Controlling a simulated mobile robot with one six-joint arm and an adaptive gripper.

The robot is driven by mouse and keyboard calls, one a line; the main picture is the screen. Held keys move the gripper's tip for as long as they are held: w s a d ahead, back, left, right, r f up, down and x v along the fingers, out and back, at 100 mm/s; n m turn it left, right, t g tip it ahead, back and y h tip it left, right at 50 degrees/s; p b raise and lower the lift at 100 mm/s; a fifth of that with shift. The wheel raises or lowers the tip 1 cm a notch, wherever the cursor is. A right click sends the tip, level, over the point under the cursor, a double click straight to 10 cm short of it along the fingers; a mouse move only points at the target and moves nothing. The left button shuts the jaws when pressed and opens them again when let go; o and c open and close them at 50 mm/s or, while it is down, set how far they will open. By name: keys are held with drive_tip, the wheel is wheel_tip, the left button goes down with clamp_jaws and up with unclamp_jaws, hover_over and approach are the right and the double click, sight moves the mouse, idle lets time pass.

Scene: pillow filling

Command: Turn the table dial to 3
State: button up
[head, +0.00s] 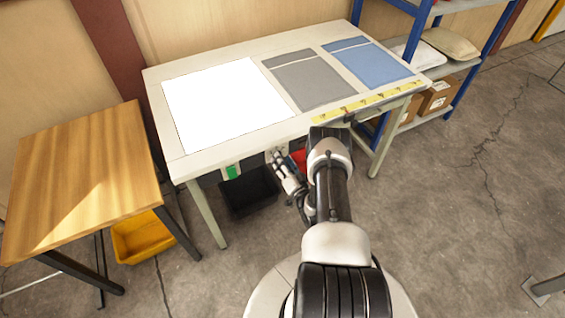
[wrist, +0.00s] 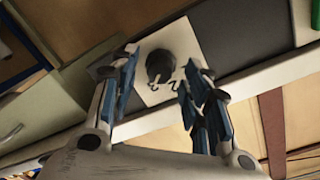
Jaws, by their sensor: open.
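The dial (wrist: 160,65) is a dark round knob on a pale square plate (wrist: 182,38), seen in the wrist view. Dark marks show on the plate by the knob, but I cannot read them or tell the setting. My gripper (wrist: 157,84) is open, with one finger to each side of the knob in the picture; I cannot tell whether either finger touches it. In the head view my gripper (head: 279,158) is at the front edge of the white table (head: 165,142), where my arm partly hides the table front. The dial cannot be made out there.
A white sheet (head: 228,104), a grey pillowcase (head: 301,79) and a blue one (head: 367,72) lie on the table. A green part (head: 232,172) shows on its front. A black bin (head: 249,191) is below. A wooden table (head: 85,180) and yellow bin (head: 141,238) stand left.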

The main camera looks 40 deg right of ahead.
drive_tip(key=v, duration=1.2)
